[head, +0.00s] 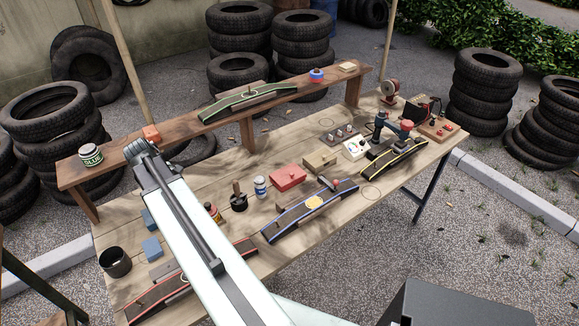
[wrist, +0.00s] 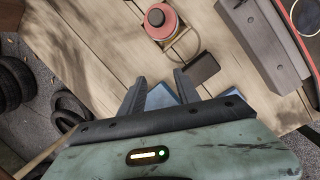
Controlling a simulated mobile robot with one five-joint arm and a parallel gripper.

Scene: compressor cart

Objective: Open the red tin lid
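A red box-shaped tin (head: 288,178) stands near the middle of the workbench in the head view. Its lid looks shut. It is not recognisable in the wrist view. My gripper (head: 143,148) is at the far left of the bench in the head view, well left of the tin and apart from it. In the wrist view my gripper (wrist: 158,82) has its two fingers spread, with nothing held. A blue block (wrist: 160,97) shows beyond and between the fingers, and I cannot tell its distance from them.
A tan box (head: 320,160) stands behind the tin, a blue-edged ramp (head: 310,207) in front, and a white bottle (head: 261,187) and black pot (head: 239,202) to its left. A round red object (wrist: 160,20) stands on the bench. A raised shelf (head: 180,128) runs behind.

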